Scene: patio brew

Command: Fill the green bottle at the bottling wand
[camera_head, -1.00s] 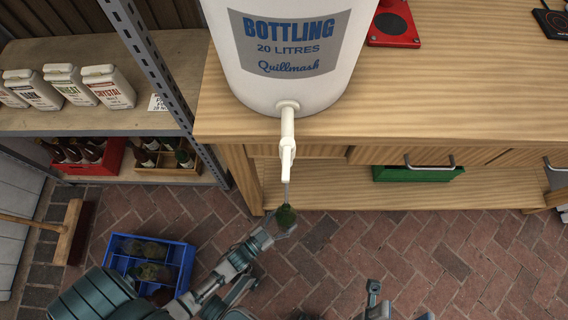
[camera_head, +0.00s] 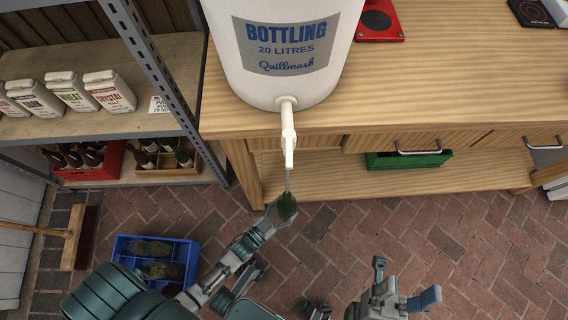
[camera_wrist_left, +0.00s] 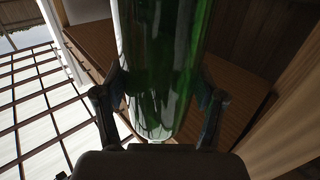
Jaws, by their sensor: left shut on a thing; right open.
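My left gripper (camera_head: 272,214) is shut around the bottle. In the left wrist view the green bottle (camera_wrist_left: 160,70) fills the space between both fingers. My right gripper (camera_head: 408,285) is open and empty at the lower right, above the brick floor, apart from everything.
A blue crate (camera_head: 190,262) with dark bottles stands on the floor at lower left. The wooden bench (camera_head: 450,90) has a lower shelf holding a green crate (camera_head: 405,160). A shelf rack (camera_head: 165,75) stands at left, with a broom (camera_head: 75,240) beside it. The brick floor at right is clear.

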